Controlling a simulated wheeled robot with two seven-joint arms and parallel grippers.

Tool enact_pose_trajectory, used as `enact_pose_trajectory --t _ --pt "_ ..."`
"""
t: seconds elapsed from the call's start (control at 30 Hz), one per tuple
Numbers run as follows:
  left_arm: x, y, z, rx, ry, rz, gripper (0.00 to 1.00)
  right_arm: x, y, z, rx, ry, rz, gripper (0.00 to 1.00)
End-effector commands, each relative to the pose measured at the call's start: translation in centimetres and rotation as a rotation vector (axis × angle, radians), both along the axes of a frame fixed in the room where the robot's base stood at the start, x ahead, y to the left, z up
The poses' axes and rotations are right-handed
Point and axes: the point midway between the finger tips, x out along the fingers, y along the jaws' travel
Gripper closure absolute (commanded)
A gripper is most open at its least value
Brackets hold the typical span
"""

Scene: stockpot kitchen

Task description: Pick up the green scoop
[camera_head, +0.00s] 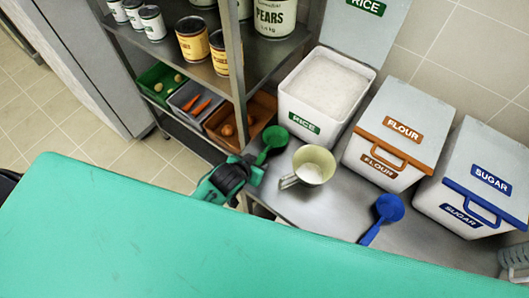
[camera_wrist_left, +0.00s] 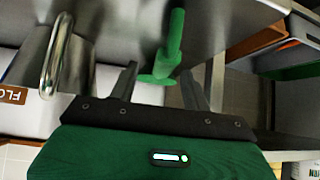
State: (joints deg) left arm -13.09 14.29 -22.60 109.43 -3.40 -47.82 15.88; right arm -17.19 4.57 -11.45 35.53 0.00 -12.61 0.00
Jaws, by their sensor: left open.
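The green scoop (camera_head: 275,137) lies on the metal counter, its bowl toward the back and its handle pointing toward my left gripper (camera_head: 253,171). In the left wrist view the scoop (camera_wrist_left: 174,38) shows ahead of the left gripper (camera_wrist_left: 159,69), with its near end between the lines of the two spread fingers. The fingers are apart and I see no grip on the scoop. How close they are to the handle in depth is hard to tell. My right gripper is not in view.
A cream measuring cup with a metal handle (camera_head: 312,166) stands just right of the scoop. The rice bin (camera_head: 300,122) is behind. Flour (camera_head: 377,165) and sugar bins (camera_head: 450,208) and a blue scoop (camera_head: 389,208) are further right. A shelf with an orange crate (camera_head: 262,107) is left.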

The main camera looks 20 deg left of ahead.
Motion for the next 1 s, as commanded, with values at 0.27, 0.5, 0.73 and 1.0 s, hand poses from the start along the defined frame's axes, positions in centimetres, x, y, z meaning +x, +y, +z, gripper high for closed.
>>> enact_pose_trajectory --t 0.27,0.5,0.73,1.0 --pt "2.4 -0.2 -1.5 0.000 0.001 0.001 0.52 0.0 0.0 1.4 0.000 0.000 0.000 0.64" --pt "3.7 -0.5 -3.2 0.001 0.002 0.001 0.52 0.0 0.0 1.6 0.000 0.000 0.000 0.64" --pt "3.8 -0.6 -3.3 0.000 0.000 0.000 0.52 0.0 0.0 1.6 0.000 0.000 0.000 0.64" --pt "3.8 -0.5 -3.3 0.000 0.001 0.000 0.95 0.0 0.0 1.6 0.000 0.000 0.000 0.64"
